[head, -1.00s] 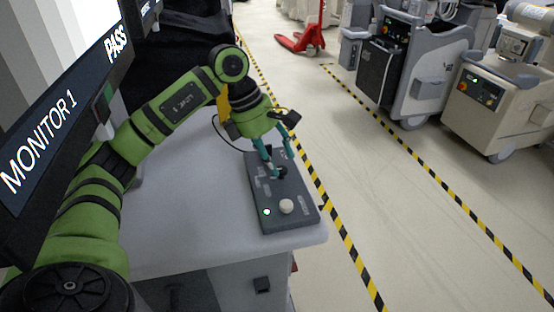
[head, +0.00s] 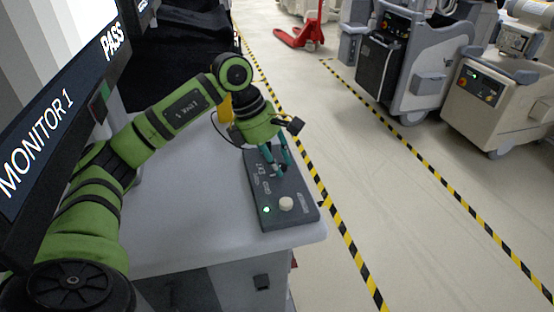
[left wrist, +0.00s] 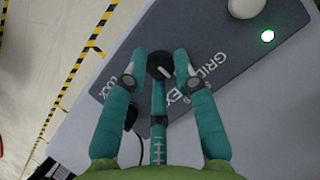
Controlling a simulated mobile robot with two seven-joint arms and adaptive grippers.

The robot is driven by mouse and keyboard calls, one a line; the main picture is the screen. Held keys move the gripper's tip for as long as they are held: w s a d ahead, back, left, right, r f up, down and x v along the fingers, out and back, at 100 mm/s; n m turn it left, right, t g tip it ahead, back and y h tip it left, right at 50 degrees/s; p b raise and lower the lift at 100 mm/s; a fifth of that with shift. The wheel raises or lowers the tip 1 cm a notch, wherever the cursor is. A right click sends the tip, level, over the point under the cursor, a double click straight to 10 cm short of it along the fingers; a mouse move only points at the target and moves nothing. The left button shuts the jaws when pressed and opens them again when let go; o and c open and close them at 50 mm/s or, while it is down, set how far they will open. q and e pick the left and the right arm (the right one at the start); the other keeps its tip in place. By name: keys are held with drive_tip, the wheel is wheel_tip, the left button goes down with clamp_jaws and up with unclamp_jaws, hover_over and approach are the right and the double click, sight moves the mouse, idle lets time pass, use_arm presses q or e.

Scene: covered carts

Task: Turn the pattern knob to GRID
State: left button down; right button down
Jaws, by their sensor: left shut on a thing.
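The pattern knob (left wrist: 160,65) is a small black round knob with a white pointer line, on a dark grey control panel (head: 300,218). Labels beside it in the left wrist view include GRID, one starting "EX", and LOCK. The line slants; which label it points to I cannot tell. My left gripper (head: 277,171) reaches down onto the panel from above; its teal fingers (left wrist: 160,63) are shut around the knob, covering part of the panel. Monitor 1 (head: 48,145) reads PASS and shows grey stripes. My right gripper is not in view.
A white round button (head: 286,204) and a lit green lamp (head: 266,210) sit at the panel's near end. The panel lies on a grey-white cart top (head: 190,215) near its right edge. Beyond are striped floor tape (head: 335,222), open floor and wheeled machines (head: 410,70).

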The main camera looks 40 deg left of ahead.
use_arm(q)
drive_tip(key=n+t+b, duration=0.1)
drive_tip(key=n, duration=0.3)
drive_tip(key=shift+s+d+y+b, duration=0.1)
drive_tip(key=shift+d+y+b, duration=0.05)
drive_tip(key=shift+y+b, duration=0.25)
drive_tip(key=n+t+y, duration=0.1)
drive_tip(key=n, duration=0.2)
drive_tip(key=shift+d+b, duration=0.1)
drive_tip(key=shift+b, duration=0.25)
drive_tip(key=shift+r+n+y, duration=0.15)
drive_tip(key=shift+n+y, duration=0.15)
drive_tip(key=shift+n, duration=0.4)
drive_tip(key=c, duration=1.2)
unclamp_jaws()
drive_tip(key=shift+o, duration=1.1)
